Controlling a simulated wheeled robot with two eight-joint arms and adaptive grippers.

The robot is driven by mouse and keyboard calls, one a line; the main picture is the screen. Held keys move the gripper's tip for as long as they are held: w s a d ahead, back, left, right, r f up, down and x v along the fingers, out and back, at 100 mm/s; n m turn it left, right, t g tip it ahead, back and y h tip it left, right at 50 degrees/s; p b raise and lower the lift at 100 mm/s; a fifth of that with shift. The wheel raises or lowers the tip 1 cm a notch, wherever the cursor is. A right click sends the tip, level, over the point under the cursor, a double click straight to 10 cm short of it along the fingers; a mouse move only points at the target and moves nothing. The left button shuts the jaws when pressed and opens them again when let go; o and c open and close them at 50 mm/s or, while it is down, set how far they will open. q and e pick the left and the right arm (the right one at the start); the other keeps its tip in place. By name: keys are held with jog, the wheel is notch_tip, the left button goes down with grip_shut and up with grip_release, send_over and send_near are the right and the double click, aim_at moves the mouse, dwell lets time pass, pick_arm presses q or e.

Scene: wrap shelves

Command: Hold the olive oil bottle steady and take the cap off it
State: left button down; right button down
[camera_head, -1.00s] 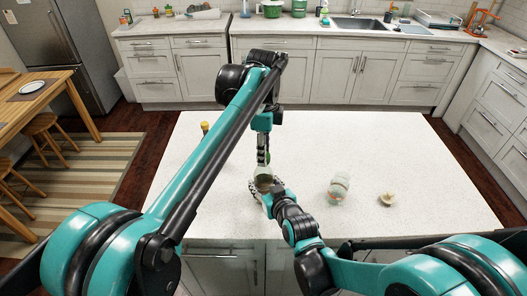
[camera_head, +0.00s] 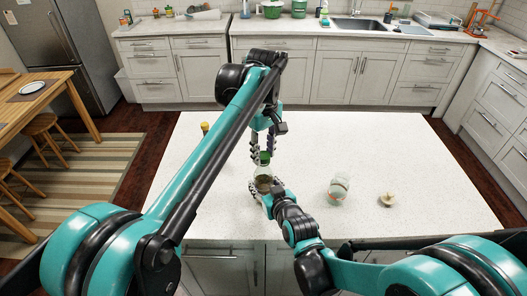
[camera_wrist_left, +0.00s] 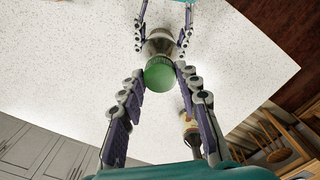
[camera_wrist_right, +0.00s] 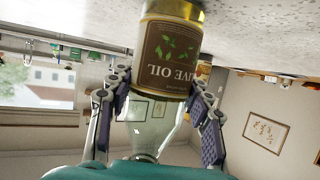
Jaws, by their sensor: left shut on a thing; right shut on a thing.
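The olive oil bottle (camera_head: 263,181) stands upright near the front of the white island. Its labelled body (camera_wrist_right: 170,58) shows in the right wrist view, with clear glass tapering toward the neck. The green cap (camera_wrist_left: 159,74) sits at the bottle's top; I cannot tell if it is loosened. My left gripper (camera_wrist_left: 159,72) comes down from above, its fingertips on both sides of the cap and shut on it. My right gripper (camera_wrist_right: 162,85) is shut on the bottle's body from the front, one finger on each side. The cap is hidden in the right wrist view.
A glass jar (camera_head: 338,188) and a small beige object (camera_head: 387,199) stand to the right on the island. The right and back of the island top (camera_head: 400,150) are clear.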

aim_at(264, 155)
pick_arm(q)
jog(key=n, duration=1.4)
jog(key=shift+r, duration=0.25)
jog(key=shift+r, duration=0.9)
jog(key=shift+r, duration=2)
pick_arm(e)
jog(key=c, duration=0.6)
grip_release()
